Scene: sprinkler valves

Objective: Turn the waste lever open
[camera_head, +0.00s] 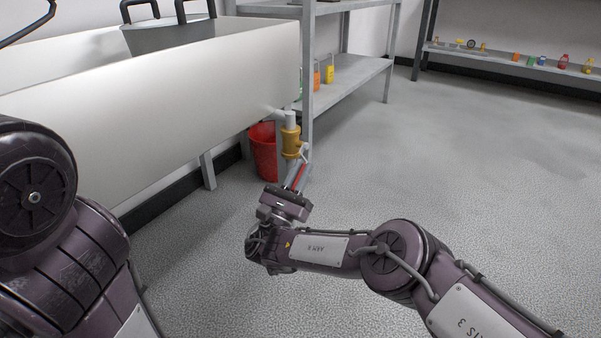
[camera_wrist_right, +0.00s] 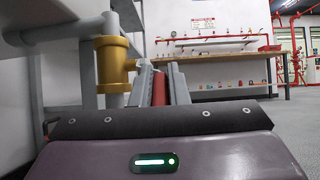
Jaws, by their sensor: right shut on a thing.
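The brass waste valve (camera_head: 290,141) sits on a grey pipe beside the end of the steel sink. It also shows at left in the right wrist view (camera_wrist_right: 112,64). Its red lever (camera_head: 301,174) extends from the valve toward my right gripper (camera_head: 297,177). In the right wrist view the red lever (camera_wrist_right: 159,88) lies between the two grey fingers. My right gripper is shut on it. The fingers hide part of the lever. My left arm shows at the left edge of the head view, but its gripper is out of view.
A red bucket (camera_head: 263,151) stands on the floor behind the valve, beneath the sink (camera_head: 200,85). A grey shelf rack (camera_head: 350,78) with small coloured items stands behind. Another shelf (camera_head: 505,57) runs along the far wall. The floor at right is clear.

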